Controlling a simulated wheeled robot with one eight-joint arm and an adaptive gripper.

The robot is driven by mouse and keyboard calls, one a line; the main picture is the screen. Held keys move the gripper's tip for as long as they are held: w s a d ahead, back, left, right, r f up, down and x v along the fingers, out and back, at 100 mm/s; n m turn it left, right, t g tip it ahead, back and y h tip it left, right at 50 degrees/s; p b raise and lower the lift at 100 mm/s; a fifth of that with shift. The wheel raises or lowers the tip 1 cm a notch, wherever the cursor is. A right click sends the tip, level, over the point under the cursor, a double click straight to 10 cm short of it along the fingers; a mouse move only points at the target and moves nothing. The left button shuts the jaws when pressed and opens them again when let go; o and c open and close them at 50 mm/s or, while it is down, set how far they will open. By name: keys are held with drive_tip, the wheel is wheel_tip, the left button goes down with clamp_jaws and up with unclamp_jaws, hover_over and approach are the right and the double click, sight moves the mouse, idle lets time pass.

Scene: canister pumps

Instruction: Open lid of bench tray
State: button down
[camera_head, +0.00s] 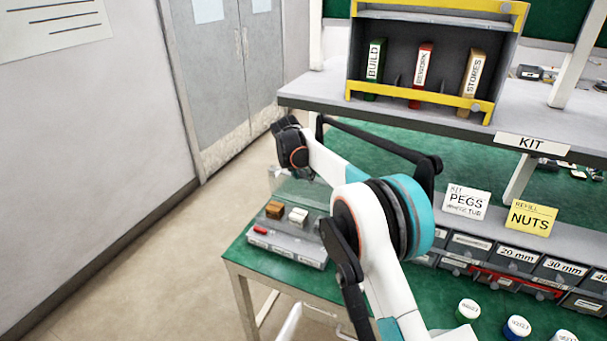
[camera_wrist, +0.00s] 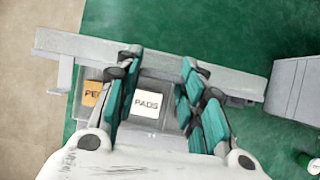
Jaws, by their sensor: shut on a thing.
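The bench tray (camera_head: 285,252) is a grey box on the left end of the green bench. A clear lid (camera_head: 308,190) appears tilted up at its back. Inside are a brown block (camera_head: 274,210) and a white block (camera_head: 298,216); the wrist view shows their labels, an orange one (camera_wrist: 93,92) partly covered and a white one reading PADS (camera_wrist: 147,104). My gripper (camera_wrist: 159,62) is over the tray, its teal fingers either side of the PADS block and their tips at a grey bar. It is shut on the lid, but the contact itself is hard to see.
A shelf (camera_head: 420,110) with BUILD, REWORK and STORES binders stands behind. Parts bins (camera_head: 520,262) and several lidded jars (camera_head: 517,327) are on the right of the bench. A wall and grey doors (camera_head: 225,75) are at left, with open floor between.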

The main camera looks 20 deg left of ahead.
drive_tip(key=shift+w, duration=0.5)
drive_tip(key=c, duration=1)
unclamp_jaws()
drive_tip(key=shift+w+f, duration=0.1)
drive_tip(key=shift+c, duration=0.2)
drive_tip(key=v, duration=1.2)
